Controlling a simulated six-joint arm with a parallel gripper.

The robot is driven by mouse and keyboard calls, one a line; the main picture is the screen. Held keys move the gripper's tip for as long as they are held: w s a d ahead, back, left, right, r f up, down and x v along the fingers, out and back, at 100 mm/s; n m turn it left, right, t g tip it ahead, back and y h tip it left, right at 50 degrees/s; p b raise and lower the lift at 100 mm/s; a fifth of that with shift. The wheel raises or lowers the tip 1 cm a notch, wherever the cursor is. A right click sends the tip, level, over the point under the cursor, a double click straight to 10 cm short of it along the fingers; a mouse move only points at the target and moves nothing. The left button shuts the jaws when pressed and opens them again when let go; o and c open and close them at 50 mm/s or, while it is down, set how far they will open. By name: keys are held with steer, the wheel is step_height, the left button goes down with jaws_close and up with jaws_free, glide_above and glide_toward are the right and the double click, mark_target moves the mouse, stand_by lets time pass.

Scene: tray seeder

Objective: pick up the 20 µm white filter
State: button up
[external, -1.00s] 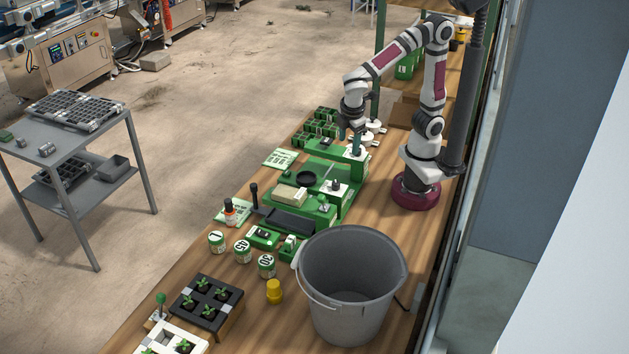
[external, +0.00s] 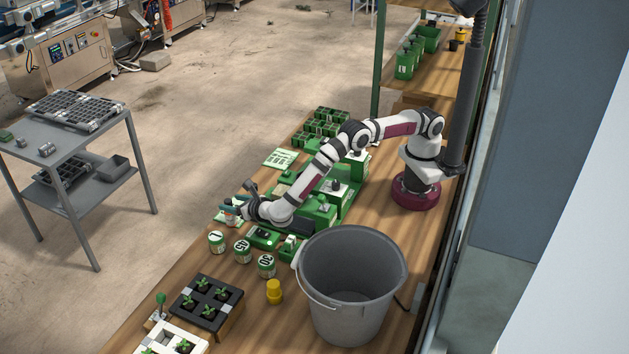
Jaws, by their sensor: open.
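I cannot make out a filter marked 20 µm for certain. Three round white-topped green jars stand in a row on the bench: a left one (external: 217,242), a middle one (external: 242,251) and a right one (external: 266,266). Their tops bear dark numbers; the right one seems to read 20 or 10, too small to be sure. My gripper (external: 229,204) is open, low over the bench's left edge, behind the left jar and apart from the jars.
A large grey bucket (external: 352,290) stands to the right of the jars. A yellow cylinder (external: 274,291) and a black seedling tray (external: 207,303) are in front. Green machine parts (external: 262,237) lie just behind the jars. My forearm crosses above the green machine.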

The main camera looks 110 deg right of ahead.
mark_target(230, 202)
steer(key=x, duration=0.3)
steer(key=shift+f, duration=0.15)
jaws_close()
